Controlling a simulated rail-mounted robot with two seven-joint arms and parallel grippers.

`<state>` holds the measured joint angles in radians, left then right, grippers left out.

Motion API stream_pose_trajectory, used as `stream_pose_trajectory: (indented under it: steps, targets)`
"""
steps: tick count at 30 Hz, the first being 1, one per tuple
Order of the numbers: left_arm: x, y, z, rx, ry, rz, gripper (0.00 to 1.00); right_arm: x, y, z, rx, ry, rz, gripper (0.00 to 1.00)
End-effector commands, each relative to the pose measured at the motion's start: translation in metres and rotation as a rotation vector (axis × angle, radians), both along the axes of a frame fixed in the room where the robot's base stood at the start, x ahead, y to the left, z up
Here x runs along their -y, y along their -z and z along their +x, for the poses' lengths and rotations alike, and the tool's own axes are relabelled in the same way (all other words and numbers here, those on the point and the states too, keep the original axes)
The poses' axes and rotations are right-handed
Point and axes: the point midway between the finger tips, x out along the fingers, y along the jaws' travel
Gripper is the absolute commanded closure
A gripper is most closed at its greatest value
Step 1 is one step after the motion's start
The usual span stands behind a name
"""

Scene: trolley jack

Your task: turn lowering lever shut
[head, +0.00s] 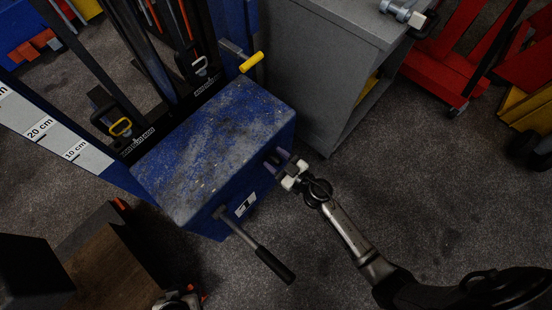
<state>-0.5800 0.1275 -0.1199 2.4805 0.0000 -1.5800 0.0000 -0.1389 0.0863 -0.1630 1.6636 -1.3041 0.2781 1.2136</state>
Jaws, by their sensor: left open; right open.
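A scuffed blue box-shaped body (215,150) stands in the middle of the head view. A lever with a black grip (272,262) sticks out of its front face, down to the right. A short lever with a yellow grip (250,63) stands behind the box at its far end. I cannot tell by sight which is the lowering lever. My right gripper (278,161) is open at the box's right face, above and right of the black-gripped lever. Whether it touches the box is unclear. My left gripper (178,301) is at the bottom edge, mostly cut off, apart from the levers.
A grey cabinet (320,50) stands behind the box on the right, with a metal part (402,13) on top. Red equipment (455,60) is at the upper right. A brown block (110,270) lies lower left. The floor right of the box is otherwise clear.

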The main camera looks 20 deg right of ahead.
Motion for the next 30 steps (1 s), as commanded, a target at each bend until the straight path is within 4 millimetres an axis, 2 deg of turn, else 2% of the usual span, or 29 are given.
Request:
stream_pose_trajectory:
  steps: [6,23,30]
  targets:
    - [0.0000,0.0000,-0.0001,-0.001,0.000,0.000,0.47,-0.0002,-0.0001,0.0001,0.000,0.000,0.000,0.47]
    - [0.0041,0.0000,0.0000,-0.001,-0.008,-0.013,0.47,-0.0001,-0.0001,-0.0001,0.000,-0.001,0.000,1.00]
    - [0.0034,-0.0004,-0.0001,-0.002,-0.008,-0.012,0.47,-0.0029,0.0000,0.0003,0.002,-0.005,-0.004,1.00]
